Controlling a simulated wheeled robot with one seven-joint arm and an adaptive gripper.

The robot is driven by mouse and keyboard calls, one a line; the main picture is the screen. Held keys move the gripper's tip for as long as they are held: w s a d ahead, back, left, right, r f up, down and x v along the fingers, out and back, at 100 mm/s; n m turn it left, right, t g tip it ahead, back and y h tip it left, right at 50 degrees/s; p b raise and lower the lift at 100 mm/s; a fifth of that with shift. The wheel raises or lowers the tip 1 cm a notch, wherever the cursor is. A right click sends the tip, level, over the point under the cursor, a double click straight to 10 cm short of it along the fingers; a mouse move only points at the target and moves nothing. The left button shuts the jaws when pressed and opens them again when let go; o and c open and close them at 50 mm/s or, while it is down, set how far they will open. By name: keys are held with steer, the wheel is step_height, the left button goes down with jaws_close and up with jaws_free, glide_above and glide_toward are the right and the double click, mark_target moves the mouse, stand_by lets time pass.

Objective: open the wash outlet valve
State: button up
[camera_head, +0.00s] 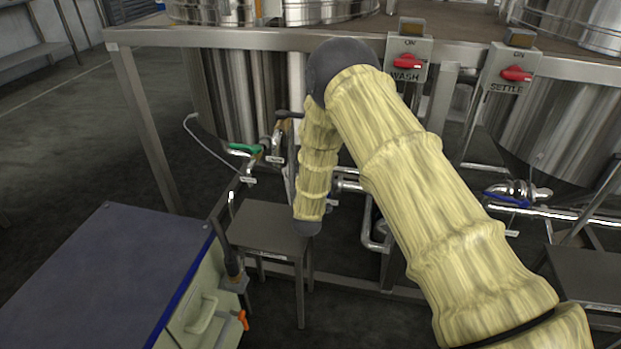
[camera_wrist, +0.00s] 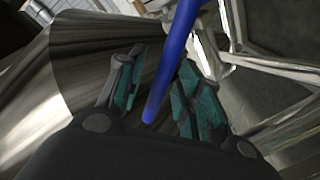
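A long blue valve handle (camera_wrist: 172,62) runs through the middle of the wrist view, its near end between my fingers. My gripper (camera_wrist: 163,62) is open, with one teal-padded finger on each side of the handle. Gaps show between the pads and the handle. In the head view my sleeved arm hides my gripper and this handle. The WASH switch box (camera_head: 408,57) with a red knob is on the frame above. I cannot read a label on the valve itself.
A green-handled valve (camera_head: 245,148) is left of my forearm. Another blue handle (camera_head: 507,200) sits below the SETTLE switch box (camera_head: 513,70). A small stool (camera_head: 265,222) and a blue-edged grey box (camera_head: 110,265) stand in front.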

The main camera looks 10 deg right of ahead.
steer(key=v, duration=1.2)
steer(key=shift+f, duration=0.1)
